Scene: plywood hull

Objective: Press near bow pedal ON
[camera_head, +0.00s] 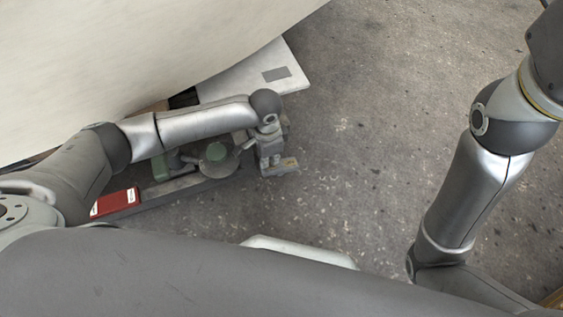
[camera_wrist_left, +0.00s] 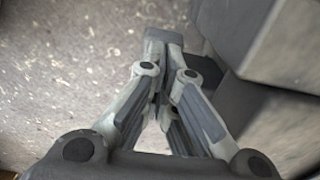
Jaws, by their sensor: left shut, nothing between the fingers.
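My left gripper (camera_head: 272,161) points down at the right end of a low green and grey machine (camera_head: 217,160) on the floor beside the pale hull. In the left wrist view its fingers (camera_wrist_left: 163,40) are closed together with nothing between them. A small grey part with a yellowish patch (camera_head: 284,166) shows by the fingertips; I cannot tell whether it is the pedal or whether the gripper touches it. A grey block (camera_wrist_left: 285,45) stands close to the right of the fingers in the wrist view. My left arm hides part of the machine. My right gripper is out of view.
The large curved hull (camera_head: 120,60) fills the upper left. A red box (camera_head: 115,203) sits at the machine's left end. A pale board with a grey patch (camera_head: 290,85) lies under the hull's edge. The concrete floor (camera_head: 380,130) to the right is clear.

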